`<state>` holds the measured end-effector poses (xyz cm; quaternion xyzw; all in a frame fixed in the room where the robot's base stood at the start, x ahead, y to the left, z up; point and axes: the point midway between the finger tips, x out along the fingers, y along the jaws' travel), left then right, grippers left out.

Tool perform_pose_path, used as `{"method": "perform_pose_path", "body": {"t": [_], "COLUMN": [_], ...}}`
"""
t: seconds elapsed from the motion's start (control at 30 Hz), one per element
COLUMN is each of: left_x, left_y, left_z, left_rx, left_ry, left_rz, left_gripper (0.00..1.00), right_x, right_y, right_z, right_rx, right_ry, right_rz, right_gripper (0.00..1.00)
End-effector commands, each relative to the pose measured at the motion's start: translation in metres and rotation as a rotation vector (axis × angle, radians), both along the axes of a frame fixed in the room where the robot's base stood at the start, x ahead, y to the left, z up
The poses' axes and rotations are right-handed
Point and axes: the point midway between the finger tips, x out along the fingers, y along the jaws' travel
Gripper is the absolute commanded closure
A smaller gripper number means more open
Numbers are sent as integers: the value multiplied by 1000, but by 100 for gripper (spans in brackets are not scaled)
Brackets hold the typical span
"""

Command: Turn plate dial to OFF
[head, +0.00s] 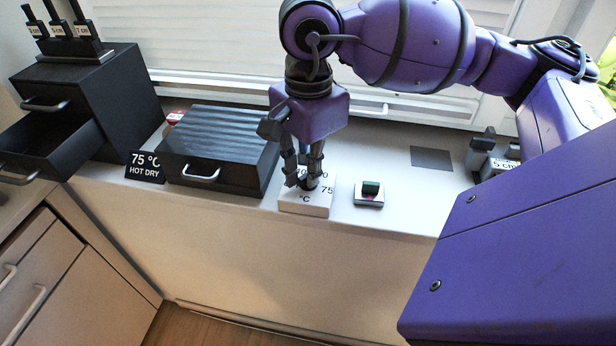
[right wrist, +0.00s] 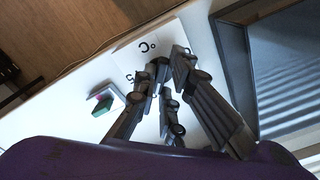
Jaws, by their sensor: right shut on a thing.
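The plate dial is a white block (head: 305,208) with printed numbers, "75" and "°C" among them, on the front of the white counter. It also shows in the right wrist view (right wrist: 128,58). My right gripper (head: 304,182) reaches straight down onto it from above. Its fingers are shut on the dark knob of the dial, which they mostly hide. The fingers also show in the right wrist view (right wrist: 166,68). I cannot read where the knob points, and no OFF mark shows clearly. My left gripper is not in view.
A black hot plate (head: 222,150) with a front handle stands just left of the dial, beside a "75 °C HOT DRY" sign (head: 145,167). A small green switch (head: 370,189) sits to the right. A black cabinet (head: 92,92) has an open drawer. A grey patch (head: 432,158) lies bare.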

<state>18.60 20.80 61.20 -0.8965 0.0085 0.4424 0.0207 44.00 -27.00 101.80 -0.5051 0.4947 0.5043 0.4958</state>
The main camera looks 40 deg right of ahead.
Motion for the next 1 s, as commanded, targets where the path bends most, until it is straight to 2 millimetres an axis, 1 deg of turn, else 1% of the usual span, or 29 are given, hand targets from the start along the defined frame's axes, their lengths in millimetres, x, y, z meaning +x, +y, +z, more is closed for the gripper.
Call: {"method": "perform_pose_path", "body": {"t": [0.37, 0.53, 0.67, 1.0], "left_x": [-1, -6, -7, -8], "left_y": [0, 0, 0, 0], "left_z": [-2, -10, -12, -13], "left_rx": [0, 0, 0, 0], "left_ry": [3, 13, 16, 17], "left_rz": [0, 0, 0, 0], "left_gripper": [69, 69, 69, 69], "right_x": [-1, -1, -1, -1], "right_y": [0, 0, 0, 0], "right_z": [-1, -2, -1, -1], "right_rx": [0, 0, 0, 0], "right_ry": [2, 3, 2, 2], "right_rz": [29, 130, 180, 198], "right_gripper": [100, 100, 100, 100]}}
